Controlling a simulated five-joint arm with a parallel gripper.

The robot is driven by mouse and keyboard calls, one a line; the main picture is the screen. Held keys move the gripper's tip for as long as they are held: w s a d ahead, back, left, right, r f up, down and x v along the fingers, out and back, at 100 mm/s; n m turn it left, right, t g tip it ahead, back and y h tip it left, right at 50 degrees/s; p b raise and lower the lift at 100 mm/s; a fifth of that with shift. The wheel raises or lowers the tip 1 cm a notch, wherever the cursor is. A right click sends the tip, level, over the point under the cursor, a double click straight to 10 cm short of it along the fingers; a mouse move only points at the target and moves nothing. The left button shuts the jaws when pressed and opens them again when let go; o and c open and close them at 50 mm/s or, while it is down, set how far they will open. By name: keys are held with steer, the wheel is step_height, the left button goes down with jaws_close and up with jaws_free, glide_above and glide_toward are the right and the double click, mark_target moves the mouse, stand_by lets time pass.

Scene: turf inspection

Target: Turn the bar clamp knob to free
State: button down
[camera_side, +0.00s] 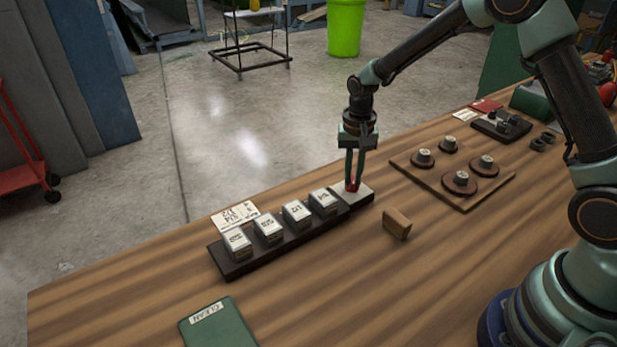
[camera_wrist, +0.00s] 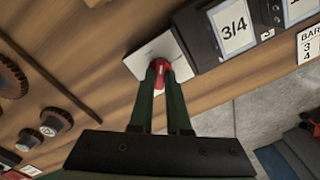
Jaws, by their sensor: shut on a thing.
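A small red knob (camera_side: 349,186) stands on a pale square plate (camera_side: 363,194) at the right end of a dark rack (camera_side: 232,269). My gripper (camera_side: 354,181) points straight down, its two fingers closed around the knob. In the wrist view the red knob (camera_wrist: 160,67) sits between the fingertips (camera_wrist: 161,75) over the pale plate (camera_wrist: 139,62). The fingers cover much of the knob, and I cannot read its setting.
Several labelled blocks (camera_side: 297,212) stand in the rack, with a card (camera_side: 236,214) behind. A wooden block (camera_side: 397,223) stands nearby. A board with round knobs (camera_side: 416,178) lies to the right. A green "CLEAN" pad (camera_side: 217,327) lies in front. Bare wood lies between.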

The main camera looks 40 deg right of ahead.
mark_target(353, 179)
steer(key=n, duration=0.3)
steer(key=shift+n, duration=2.2)
steer(key=c, duration=0.9)
jaws_free()
steer(key=shift+r, duration=0.1)
steer(key=shift+r, duration=6)
